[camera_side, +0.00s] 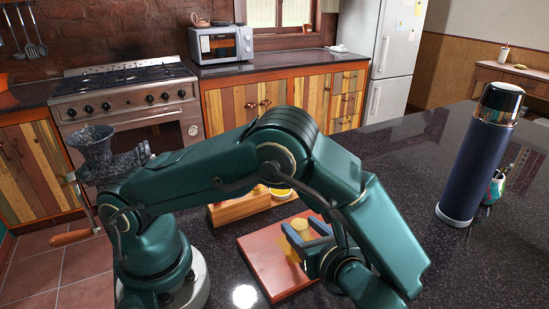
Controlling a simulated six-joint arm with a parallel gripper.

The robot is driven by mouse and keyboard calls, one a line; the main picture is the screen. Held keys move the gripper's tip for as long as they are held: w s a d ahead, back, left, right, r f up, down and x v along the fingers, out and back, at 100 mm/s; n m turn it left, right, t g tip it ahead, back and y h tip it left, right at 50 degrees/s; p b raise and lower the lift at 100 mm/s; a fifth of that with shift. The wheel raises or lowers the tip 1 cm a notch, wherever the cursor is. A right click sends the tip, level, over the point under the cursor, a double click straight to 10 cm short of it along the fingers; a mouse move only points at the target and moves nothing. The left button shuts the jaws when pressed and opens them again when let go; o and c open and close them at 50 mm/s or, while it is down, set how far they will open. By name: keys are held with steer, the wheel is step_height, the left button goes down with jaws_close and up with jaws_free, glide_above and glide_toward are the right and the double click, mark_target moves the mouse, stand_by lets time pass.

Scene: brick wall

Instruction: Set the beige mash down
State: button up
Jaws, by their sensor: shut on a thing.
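My gripper (302,238) is over the reddish wooden board (262,262) in the side view. Its blue-grey fingers are shut on a small yellowish-beige piece, which looks like the beige mash (300,225). The top of the piece shows above the fingers, and its lower part is hidden behind them. A paler yellowish patch shows on the board just left of the fingers. I cannot tell whether the held piece touches the board.
A wooden crate (238,212) and a small yellow-rimmed bowl (282,194) stand behind the board, partly hidden by my arm. A tall blue flask (474,160) and a small patterned pot (494,188) stand at the right. The dark counter between board and flask is clear.

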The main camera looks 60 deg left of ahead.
steer(key=shift+f, duration=0.95)
steer(key=shift+f, duration=0.2)
steer(key=o, duration=1)
steer(key=shift+r, duration=0.1)
